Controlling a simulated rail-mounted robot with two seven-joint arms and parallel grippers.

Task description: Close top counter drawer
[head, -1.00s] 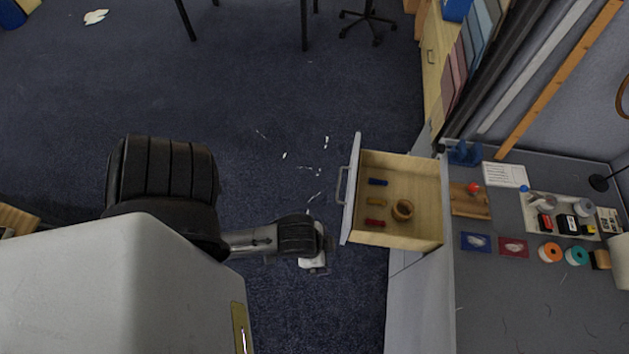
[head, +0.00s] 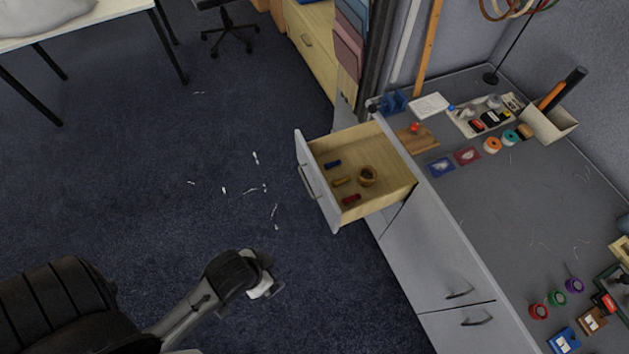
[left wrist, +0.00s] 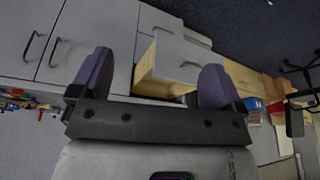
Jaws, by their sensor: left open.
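The top counter drawer (head: 318,183) is pulled open from the grey counter, with a grey front, a bar handle and a pale wood inside. It holds a blue, a yellow and a red small piece and a round brown ring-like thing. In the left wrist view the open drawer (left wrist: 178,58) shows beyond and between the fingers. My left gripper (left wrist: 156,80) is open and empty, its two purple-grey fingers wide apart. In the head view my left gripper (head: 264,287) is over the floor, below and left of the drawer front, apart from it. My right gripper is not seen.
The grey counter top (head: 520,200) carries tape rolls, small cards, a wooden board and a pen holder. Closed cabinet doors (head: 440,270) with handles lie below it. The blue carpet (head: 150,190) left of the drawer is clear except for white scraps. A chair (head: 228,35) stands far off.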

